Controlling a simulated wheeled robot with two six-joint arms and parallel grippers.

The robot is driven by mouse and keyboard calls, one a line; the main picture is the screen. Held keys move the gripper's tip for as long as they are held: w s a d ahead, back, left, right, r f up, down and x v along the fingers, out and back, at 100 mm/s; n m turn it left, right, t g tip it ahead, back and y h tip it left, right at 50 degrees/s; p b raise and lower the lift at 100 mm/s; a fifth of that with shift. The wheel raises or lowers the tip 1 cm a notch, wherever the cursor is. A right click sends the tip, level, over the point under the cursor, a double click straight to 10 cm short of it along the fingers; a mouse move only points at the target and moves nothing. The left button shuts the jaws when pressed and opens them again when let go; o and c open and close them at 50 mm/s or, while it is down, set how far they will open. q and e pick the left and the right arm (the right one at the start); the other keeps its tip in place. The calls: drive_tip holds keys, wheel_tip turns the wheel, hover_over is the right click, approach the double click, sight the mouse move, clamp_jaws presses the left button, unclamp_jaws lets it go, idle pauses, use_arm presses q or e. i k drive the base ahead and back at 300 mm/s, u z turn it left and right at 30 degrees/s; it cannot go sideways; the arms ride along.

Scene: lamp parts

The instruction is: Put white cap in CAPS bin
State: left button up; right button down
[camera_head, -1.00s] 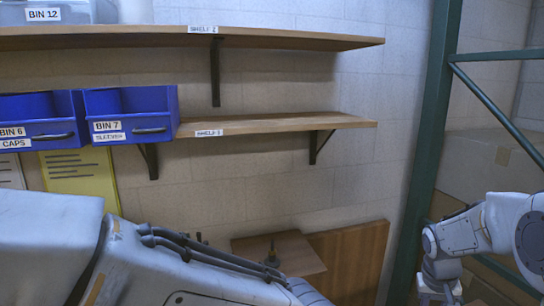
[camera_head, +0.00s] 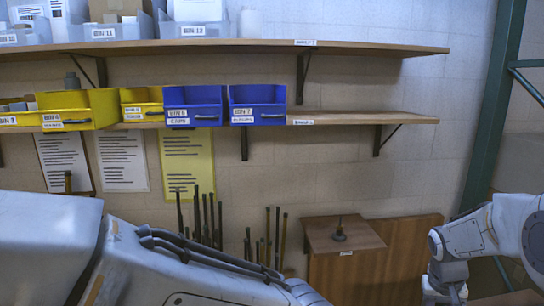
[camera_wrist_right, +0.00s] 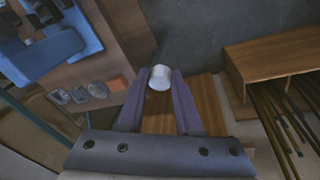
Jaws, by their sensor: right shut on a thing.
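The white cap (camera_wrist_right: 159,78) is a small pale cylinder between the fingertips of my right gripper (camera_wrist_right: 160,82) in the right wrist view. The gripper is shut on it and holds it over the floor area. In the head view my right arm is at the lower right and its fingers are cut off or too small to tell. The CAPS bin (camera_head: 180,113) is blue, labelled BIN 6, on the lower wall shelf at left of centre, well away from my right gripper. My left arm crosses the lower left; its gripper is out of view.
A blue BIN 7 (camera_head: 257,112) adjoins the CAPS bin on its right. Yellow bins (camera_head: 90,108) are to its left. The upper shelf (camera_head: 380,48) lies above them. The lower shelf (camera_head: 350,117) is bare at its right. Thin rods (camera_head: 205,215) stand below.

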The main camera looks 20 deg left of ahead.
sight(185, 124)
drive_tip(key=u, duration=1.35)
